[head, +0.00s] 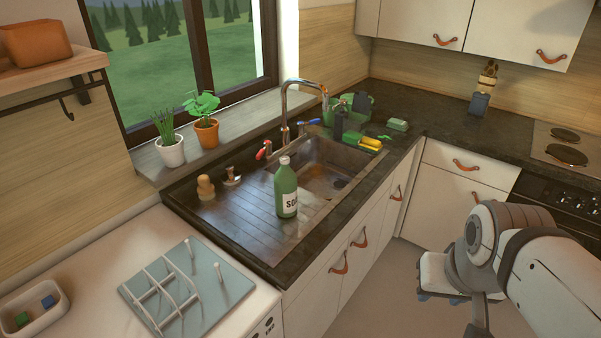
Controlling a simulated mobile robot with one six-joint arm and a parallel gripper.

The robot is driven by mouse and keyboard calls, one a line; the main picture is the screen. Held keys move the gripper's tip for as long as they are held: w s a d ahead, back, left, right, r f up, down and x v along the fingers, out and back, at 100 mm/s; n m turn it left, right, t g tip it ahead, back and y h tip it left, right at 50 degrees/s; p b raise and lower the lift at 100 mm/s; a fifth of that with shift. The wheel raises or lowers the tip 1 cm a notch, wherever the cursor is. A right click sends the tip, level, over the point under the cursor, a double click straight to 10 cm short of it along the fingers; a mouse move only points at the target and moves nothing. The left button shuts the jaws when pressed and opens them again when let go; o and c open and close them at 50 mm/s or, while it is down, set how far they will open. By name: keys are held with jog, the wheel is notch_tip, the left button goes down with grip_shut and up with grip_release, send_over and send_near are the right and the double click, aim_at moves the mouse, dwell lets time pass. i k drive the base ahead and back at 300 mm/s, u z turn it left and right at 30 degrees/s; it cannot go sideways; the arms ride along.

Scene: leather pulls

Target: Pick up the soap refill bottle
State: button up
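The soap refill bottle (286,180) is green with a pale cap and a white label that reads "SO…". It stands upright on the ribbed metal drainboard (245,218), left of the sink basin (325,172). My arm is at the lower right, over the floor. My gripper (447,296) is at its end, well to the right of the bottle and apart from it. It is partly hidden by my arm, and the finger gap is not clear. Nothing shows held in it.
A tap (286,110) rises behind the bottle. Left of it are a small wooden object (205,187) and a metal piece (231,176). A drying rack (180,290) lies in front left. Floor before the cabinets looks clear.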

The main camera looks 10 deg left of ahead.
aim_at(284, 179)
jog(key=i, duration=0.95)
jog(key=u, duration=0.05)
